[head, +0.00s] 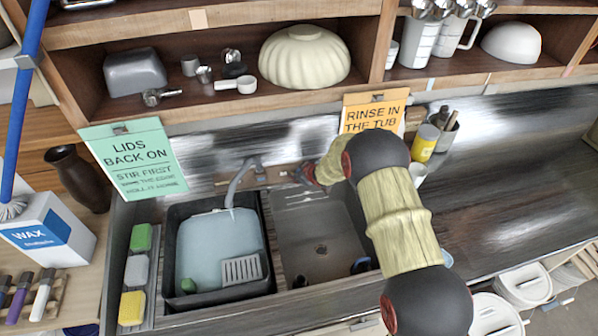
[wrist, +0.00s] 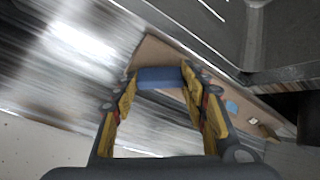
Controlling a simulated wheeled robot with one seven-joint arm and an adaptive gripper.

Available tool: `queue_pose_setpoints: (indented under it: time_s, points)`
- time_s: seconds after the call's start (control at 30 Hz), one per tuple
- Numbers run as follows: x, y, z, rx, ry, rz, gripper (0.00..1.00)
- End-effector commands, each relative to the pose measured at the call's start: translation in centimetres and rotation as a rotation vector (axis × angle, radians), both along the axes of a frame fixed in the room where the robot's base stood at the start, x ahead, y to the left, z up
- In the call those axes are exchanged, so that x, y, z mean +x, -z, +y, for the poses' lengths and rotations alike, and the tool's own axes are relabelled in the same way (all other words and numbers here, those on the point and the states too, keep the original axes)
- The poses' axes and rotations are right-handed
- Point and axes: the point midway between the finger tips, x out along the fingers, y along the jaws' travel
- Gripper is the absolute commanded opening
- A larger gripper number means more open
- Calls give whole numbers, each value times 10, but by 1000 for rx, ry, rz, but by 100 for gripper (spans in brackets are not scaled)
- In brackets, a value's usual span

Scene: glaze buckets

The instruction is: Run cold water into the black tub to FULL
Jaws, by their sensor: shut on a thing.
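The black tub (head: 171,262) sits in the left part of the sink. Pale blue water (head: 208,250) stands in it, below the rim; no FULL mark is legible. The grey spout (head: 238,183) curves down over the tub's back edge; I cannot clearly tell whether water runs from it. My gripper (head: 309,173) is at the back wall, right of the spout, partly hidden by my arm. In the wrist view my gripper (wrist: 160,88) has its fingers on either side of a blue bar-shaped handle (wrist: 160,78) and is shut on it.
A grey slotted piece (head: 242,270) and a green item (head: 188,285) are in the tub. The right basin (head: 335,225) has a drain. Sponges (head: 135,270) line the left edge. An orange sign (head: 372,112) hangs behind my arm. The right counter (head: 500,190) is mostly clear.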

Motion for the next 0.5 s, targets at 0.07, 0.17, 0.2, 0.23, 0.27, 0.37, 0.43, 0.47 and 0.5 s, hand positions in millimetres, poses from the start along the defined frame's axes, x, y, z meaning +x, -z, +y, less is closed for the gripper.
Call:
queue_pose_setpoints:
  time_s: [0.07,0.17,0.2,0.23,0.27,0.37,0.43,0.47,0.5]
  points:
    - [0,0,0,1,1,0,18]
    - [0,0,0,5,7,1,18]
    - [0,1,0,10,13,1,18]
    - [0,1,0,14,19,2,18]
    - [0,1,0,20,26,3,18]
    - [0,2,1,44,59,8,18]
    - [0,3,1,68,92,12,18]
    - [0,3,1,80,107,13,18]
    - [0,3,1,96,129,17,18]
